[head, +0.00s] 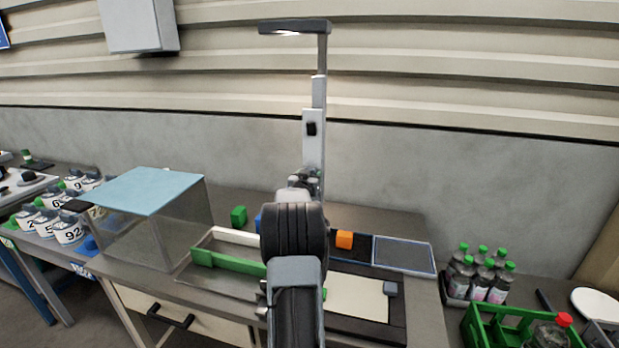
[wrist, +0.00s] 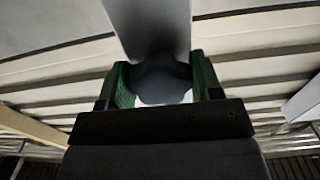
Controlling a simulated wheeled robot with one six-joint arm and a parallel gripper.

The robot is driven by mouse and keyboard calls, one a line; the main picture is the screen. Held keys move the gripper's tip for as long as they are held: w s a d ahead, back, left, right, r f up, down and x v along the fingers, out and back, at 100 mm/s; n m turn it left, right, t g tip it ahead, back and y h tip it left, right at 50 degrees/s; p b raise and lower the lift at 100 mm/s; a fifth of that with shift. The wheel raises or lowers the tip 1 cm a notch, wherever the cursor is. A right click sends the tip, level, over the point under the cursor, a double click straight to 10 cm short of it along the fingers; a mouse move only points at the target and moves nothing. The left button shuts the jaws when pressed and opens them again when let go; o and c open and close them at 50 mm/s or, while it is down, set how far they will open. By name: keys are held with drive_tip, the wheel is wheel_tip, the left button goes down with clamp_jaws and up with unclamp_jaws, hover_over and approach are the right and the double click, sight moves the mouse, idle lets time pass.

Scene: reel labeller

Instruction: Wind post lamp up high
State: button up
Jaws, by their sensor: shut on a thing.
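The post lamp (head: 296,27) stands behind the bench, its dark head reaching left from the top of a thin grey post. A pale column (head: 313,130) with a small black part on it carries the thin post. In the wrist view, a dark rounded knob (wrist: 157,84) sits in front of a grey upright surface (wrist: 150,22). My gripper (wrist: 160,80) has a green-padded finger on each side of the knob and is shut on it. In the head view my own arm hides most of the gripper and the knob.
A clear box with a blue lid (head: 145,190) stands on the bench at left. A green block (head: 239,215), an orange block (head: 344,239) and a dark framed mat (head: 404,256) lie on the bench. Bottles (head: 482,272) and a green crate (head: 480,325) are at right.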

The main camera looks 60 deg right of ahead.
drive_tip(key=o, duration=0.9)
drive_tip(key=shift+a, duration=0.15)
drive_tip(key=b+v, duration=0.3)
drive_tip(key=v, duration=1)
drive_tip(key=shift+a, duration=0.25)
drive_tip(key=shift+s+r, duration=0.1)
